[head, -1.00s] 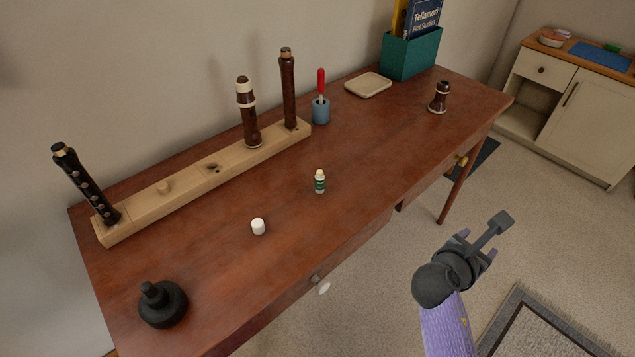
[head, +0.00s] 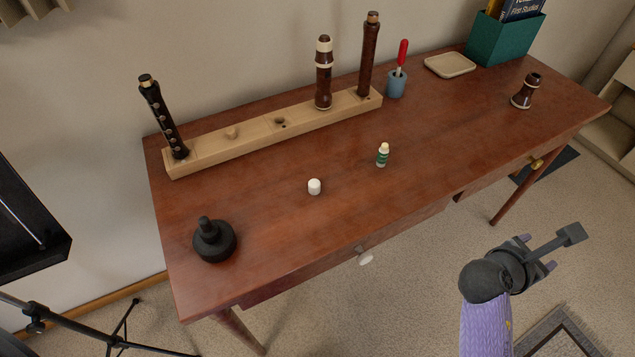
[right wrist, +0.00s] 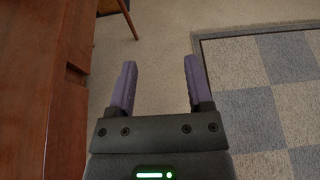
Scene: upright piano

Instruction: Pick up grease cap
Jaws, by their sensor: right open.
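A small white cap (head: 314,187), which looks like the grease cap, stands on the brown desk (head: 270,230) near its front middle. A small green-labelled bottle (head: 382,155) with a cream top stands to its right. My right gripper (head: 540,252) is off the desk's front side, over the floor, well to the right of the cap. In the right wrist view its two purple fingers (right wrist: 160,65) are apart with only carpet between them. The cap does not show in that view. My left gripper is in no view.
A wooden stand (head: 255,132) with dark instrument pieces runs along the desk's back. A black round object (head: 214,240) sits at the left end. A brown joint (head: 525,91) stands far right. A white knob (head: 365,258) sticks out at the front. Desk around the cap is clear.

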